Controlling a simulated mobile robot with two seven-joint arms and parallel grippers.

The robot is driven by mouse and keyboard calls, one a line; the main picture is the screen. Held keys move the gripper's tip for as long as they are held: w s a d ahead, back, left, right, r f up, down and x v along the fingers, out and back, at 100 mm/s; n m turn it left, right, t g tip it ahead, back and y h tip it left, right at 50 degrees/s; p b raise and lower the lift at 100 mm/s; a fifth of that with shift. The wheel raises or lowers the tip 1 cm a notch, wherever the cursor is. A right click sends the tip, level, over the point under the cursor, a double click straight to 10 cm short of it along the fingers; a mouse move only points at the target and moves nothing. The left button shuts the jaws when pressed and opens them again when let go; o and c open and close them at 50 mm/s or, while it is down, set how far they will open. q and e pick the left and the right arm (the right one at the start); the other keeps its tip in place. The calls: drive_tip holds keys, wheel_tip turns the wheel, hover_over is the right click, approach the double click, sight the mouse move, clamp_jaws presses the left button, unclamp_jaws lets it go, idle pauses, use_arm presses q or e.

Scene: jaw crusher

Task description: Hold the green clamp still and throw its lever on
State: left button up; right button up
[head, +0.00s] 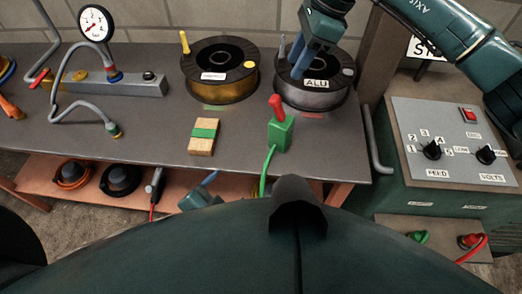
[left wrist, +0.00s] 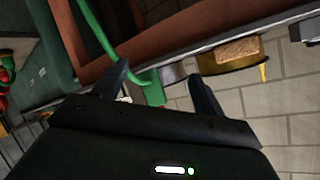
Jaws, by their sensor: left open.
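The green clamp (head: 281,134) stands near the front edge of the bench, with its red lever (head: 276,106) sticking up and leaning slightly left. A green cable (head: 266,172) hangs from it over the edge. In the left wrist view the clamp (left wrist: 153,92) shows between the finger directions, apart from them. My left gripper (head: 211,178) is low at the bench's front edge, left of the clamp, mostly hidden; its fingers (left wrist: 158,82) are open and empty. My right gripper (head: 302,62) is over the grey wire spool, behind the clamp; its finger gap is unclear.
A wood block with a green band (head: 203,137) lies left of the clamp. A brass wire spool (head: 219,88) and grey ALU spool (head: 312,98) stand behind. A control box (head: 455,140) is at right. A gauge (head: 96,23) and hose are at left. Bench between is clear.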

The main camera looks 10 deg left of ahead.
use_arm(q)
drive_tip(key=w+d+r+m+t, duration=0.2)
drive_tip(key=w+r+m, duration=0.25)
drive_tip(key=m, duration=0.65)
drive_tip(key=m+t+h, duration=0.3)
drive_tip(key=m, duration=1.6)
approach(285, 122)
wheel_tip(285, 122, down, 2)
drive_tip(key=a, duration=0.1)
drive_tip(key=x, duration=1.2)
drive_tip(key=shift+w+d+f, duration=0.15)
drive_tip(key=shift+w+f, duration=0.15)
drive_tip(key=shift+f, duration=0.05)
drive_tip(key=shift+c, duration=0.4)
